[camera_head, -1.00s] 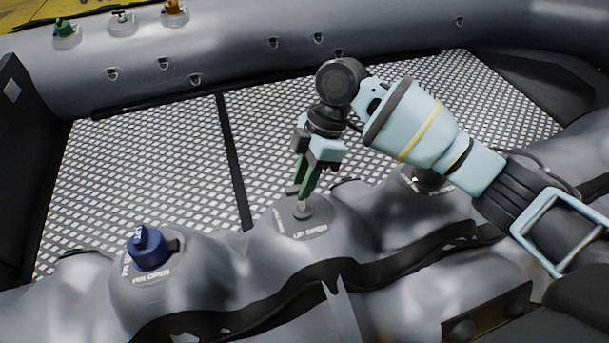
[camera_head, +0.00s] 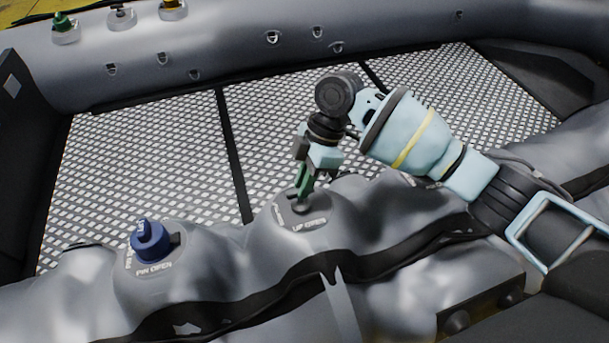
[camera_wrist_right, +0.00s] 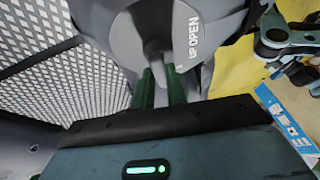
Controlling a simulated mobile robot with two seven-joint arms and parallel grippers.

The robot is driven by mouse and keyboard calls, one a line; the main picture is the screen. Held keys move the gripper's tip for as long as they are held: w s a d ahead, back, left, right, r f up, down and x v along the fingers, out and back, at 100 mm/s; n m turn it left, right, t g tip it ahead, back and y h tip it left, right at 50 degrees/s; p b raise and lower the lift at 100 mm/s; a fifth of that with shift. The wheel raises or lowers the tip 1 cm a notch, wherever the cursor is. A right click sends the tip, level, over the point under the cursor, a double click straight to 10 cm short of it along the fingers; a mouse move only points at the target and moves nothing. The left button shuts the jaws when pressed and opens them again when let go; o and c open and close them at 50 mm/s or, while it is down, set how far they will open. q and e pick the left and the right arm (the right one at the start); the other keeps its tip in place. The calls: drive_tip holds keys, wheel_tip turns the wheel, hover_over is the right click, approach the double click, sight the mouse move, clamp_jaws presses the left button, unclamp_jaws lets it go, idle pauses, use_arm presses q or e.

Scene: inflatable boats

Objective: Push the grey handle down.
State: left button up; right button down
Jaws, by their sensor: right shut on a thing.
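The grey handle (camera_head: 301,207) is a small grey piece in the middle of a round grey valve plate (camera_head: 311,222) marked "UP OPEN", on the near boat tube. My right gripper (camera_head: 303,192) points down at it from above, its green fingers shut on the handle close to the plate. The fingers hide most of the handle. My left gripper is in neither view.
A blue valve cap (camera_head: 150,243) marked "PIN OPEN" sits to the left on the same tube. Green (camera_head: 64,27), grey (camera_head: 120,16) and orange (camera_head: 172,8) valves are on the far tube. The checkered floor (camera_head: 140,175) between the tubes is clear.

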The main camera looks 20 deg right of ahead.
drive_tip(key=c, duration=1.4)
unclamp_jaws()
drive_tip(key=shift+s+f, duration=0.1)
drive_tip(key=shift+f, duration=0.15)
drive_tip(key=shift+r, duration=0.15)
drive_tip(key=p+v, duration=0.2)
drive_tip(key=v, duration=0.5)
drive_tip(key=shift+r, duration=0.3)
drive_tip(key=shift+d, duration=0.1)
